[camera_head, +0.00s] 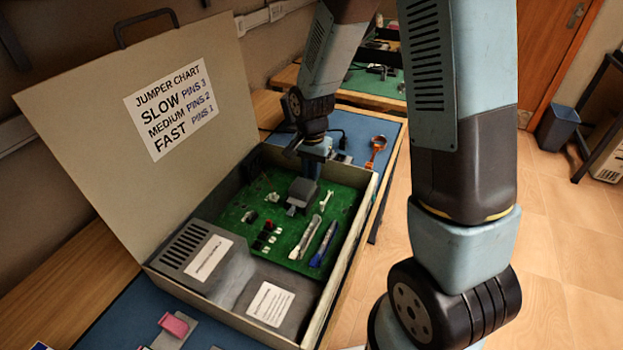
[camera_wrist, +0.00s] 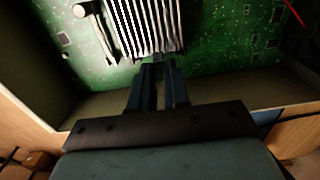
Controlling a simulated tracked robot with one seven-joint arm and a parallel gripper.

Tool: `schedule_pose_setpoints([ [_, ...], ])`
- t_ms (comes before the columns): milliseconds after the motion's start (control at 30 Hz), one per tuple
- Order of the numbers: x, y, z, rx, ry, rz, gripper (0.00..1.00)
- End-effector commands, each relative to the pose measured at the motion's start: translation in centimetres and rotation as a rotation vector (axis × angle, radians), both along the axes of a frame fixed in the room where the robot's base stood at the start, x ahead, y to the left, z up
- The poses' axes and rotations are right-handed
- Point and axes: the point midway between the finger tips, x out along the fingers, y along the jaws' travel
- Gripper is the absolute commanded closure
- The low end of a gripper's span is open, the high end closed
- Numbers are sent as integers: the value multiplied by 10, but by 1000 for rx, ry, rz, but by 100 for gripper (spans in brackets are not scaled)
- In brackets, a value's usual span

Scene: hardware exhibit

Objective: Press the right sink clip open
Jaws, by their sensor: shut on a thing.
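The finned heat sink (camera_wrist: 145,25) is at top centre in the wrist view, and its grey block (camera_head: 301,190) sits on the green board in the head view. My gripper (camera_wrist: 158,62) is at the sink's edge nearest the case wall. Its two fingers are close together, shut on what looks like a sink clip at that edge; the fingertips hide most of it, and I cannot tell which clip it is. In the head view my gripper (camera_head: 312,172) reaches down behind the sink. A pale lever with a round end (camera_head: 326,200) stands beside the sink.
The green board (camera_head: 345,215) lies in an open case with a raised lid (camera_head: 70,85) bearing a jumper chart. A white-grey tool (camera_head: 306,237) and a blue pen-like tool (camera_head: 323,244) lie in front. The case wall (camera_wrist: 100,105) runs close below my fingers.

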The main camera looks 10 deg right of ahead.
Motion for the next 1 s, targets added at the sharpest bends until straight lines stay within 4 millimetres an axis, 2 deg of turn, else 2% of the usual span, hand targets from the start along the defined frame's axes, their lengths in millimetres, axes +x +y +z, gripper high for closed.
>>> schedule_pose_setpoints([
  [1000, 6, -7, -5, -2, 2, -2, 95],
])
